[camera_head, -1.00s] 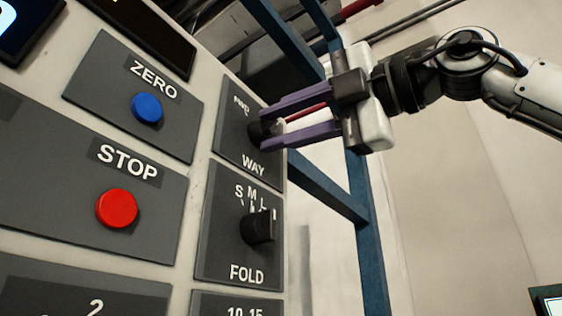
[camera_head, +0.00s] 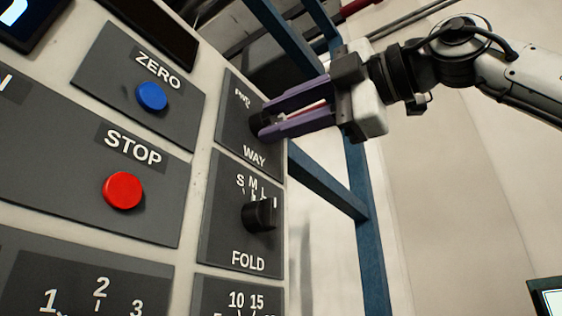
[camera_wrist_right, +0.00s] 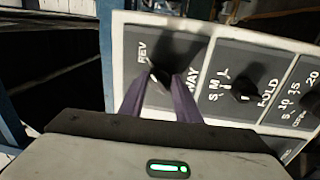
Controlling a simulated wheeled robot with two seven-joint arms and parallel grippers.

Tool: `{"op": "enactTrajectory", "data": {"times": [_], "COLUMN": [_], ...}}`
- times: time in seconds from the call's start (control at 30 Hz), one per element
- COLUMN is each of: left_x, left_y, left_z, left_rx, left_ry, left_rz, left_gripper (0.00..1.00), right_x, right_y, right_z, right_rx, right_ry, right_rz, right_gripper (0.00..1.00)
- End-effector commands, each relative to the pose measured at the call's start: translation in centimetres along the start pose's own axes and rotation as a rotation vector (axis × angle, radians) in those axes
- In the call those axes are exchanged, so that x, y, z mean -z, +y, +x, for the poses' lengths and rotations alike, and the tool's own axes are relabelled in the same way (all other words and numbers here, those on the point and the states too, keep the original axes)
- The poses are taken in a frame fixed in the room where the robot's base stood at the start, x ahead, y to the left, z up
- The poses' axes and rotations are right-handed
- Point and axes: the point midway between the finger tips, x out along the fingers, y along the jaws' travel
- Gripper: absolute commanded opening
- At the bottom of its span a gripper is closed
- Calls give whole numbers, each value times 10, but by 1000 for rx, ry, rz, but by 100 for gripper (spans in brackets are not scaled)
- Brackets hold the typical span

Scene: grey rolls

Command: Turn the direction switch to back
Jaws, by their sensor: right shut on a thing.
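The direction switch is a black knob (camera_head: 259,124) on the dark plate marked WAY (camera_head: 240,140), at the upper right of the control panel. My right gripper (camera_head: 264,120) reaches it from the right with purple fingers and is shut on the knob. The fingers hide most of the knob, so its pointing direction cannot be told. In the right wrist view the fingers (camera_wrist_right: 158,80) close on the knob in front of the WAY plate (camera_wrist_right: 150,50), where a label reading like REV shows. My left gripper is not in view.
Just below is the FOLD knob (camera_head: 260,215). To the left are the red STOP button (camera_head: 123,190) and the blue ZERO button (camera_head: 152,97). A blue metal frame (camera_head: 372,240) stands behind the panel's right edge. The space right of it looks clear.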

Motion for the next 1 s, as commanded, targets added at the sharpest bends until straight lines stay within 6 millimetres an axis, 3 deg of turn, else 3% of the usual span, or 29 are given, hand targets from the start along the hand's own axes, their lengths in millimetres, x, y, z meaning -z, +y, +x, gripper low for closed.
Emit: {"op": "enactTrajectory", "data": {"times": [0.03, 0.13, 0.47, 0.57, 1.0], "left_x": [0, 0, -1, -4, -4], "left_y": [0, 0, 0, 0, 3], "left_z": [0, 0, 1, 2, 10], "left_rx": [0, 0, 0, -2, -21], "left_ry": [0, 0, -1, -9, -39], "left_rz": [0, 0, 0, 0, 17], "left_gripper": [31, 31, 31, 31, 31], "right_x": [0, 0, 0, 0, 0], "right_y": [0, 0, 0, 0, 0], "right_z": [0, 0, -3, -13, -92], "right_rx": [-1, -1, -1, -3, -2], "right_ry": [1, 1, 1, 1, 1], "right_rz": [5, 4, 1, 0, 2], "right_gripper": [31, 48, 48, 48, 48]}}
